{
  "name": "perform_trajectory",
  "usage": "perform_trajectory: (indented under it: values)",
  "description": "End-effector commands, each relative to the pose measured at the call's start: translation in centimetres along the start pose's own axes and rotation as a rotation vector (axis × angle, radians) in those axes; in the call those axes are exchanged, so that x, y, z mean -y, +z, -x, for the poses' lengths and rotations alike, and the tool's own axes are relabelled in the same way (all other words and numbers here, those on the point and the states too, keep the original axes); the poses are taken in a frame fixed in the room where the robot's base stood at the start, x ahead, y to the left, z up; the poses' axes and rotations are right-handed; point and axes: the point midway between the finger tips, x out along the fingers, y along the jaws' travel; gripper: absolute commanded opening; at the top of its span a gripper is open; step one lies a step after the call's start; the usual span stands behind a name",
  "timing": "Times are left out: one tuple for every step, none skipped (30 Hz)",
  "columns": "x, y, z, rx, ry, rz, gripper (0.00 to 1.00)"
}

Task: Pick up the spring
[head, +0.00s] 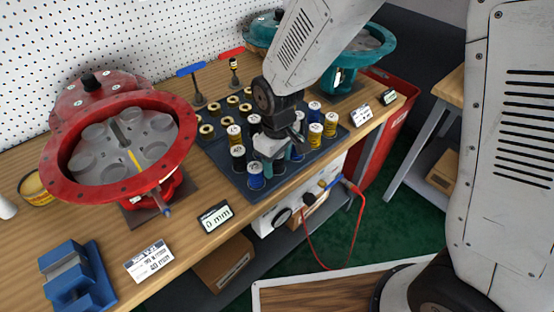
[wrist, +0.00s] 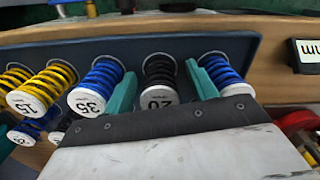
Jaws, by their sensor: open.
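Coil springs with numbered white end caps stand in a dark blue tray (head: 228,166). In the wrist view a black spring (wrist: 158,72) capped 20 is between the teal fingers of my open gripper (wrist: 161,88). I cannot tell whether the fingers touch it. A blue spring (wrist: 101,77) capped 35 is just left of the left finger, and another blue spring (wrist: 222,71) is right of the right finger. Yellow springs (wrist: 43,86) are farther left, one capped 15. In the head view my gripper (head: 280,158) is low over the tray and hides the springs beneath it.
A red actuator housing (head: 170,133) stands left of the tray, a teal one (head: 375,42) behind right. A 0 mm display (head: 215,217) sits at the tray's front left. A blue vise (head: 76,277) is at front left. Brass-topped parts (head: 206,131) fill the tray's left side.

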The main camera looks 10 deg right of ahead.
Motion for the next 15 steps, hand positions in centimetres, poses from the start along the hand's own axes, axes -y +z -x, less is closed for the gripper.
perform_trajectory:
  values:
    - [-0.01,0.00,-0.16,0.000,0.000,0.000,0.57]
    - [-0.01,-0.02,-0.18,-0.001,0.000,0.000,0.57]
    - [-0.02,-0.02,-0.17,-0.002,0.000,0.000,0.57]
    - [-0.02,-0.03,-0.16,-0.002,0.001,0.000,0.57]
    - [-0.02,-0.03,-0.15,-0.002,0.001,0.000,0.57]
    - [-0.02,-0.03,-0.14,-0.002,0.000,0.000,0.57]
    - [-0.02,-0.03,-0.14,-0.002,0.000,0.000,0.55]
    - [-0.02,-0.03,-0.14,-0.002,0.000,0.000,0.46]
    - [-0.02,-0.03,-0.13,-0.001,0.000,0.000,0.35]
    - [-0.02,-0.02,-0.13,-0.001,0.000,0.000,0.27]
    - [-0.02,-0.03,-0.13,-0.001,0.000,0.000,0.18]
    - [-0.02,-0.03,-0.13,-0.001,0.000,0.000,0.07]
    - [-0.02,-0.03,-0.12,-0.001,0.000,0.000,0.07]
    - [-0.02,-0.02,-0.12,-0.001,0.000,0.000,0.07]
    - [-0.02,-0.03,-0.11,-0.002,0.000,0.000,0.07]
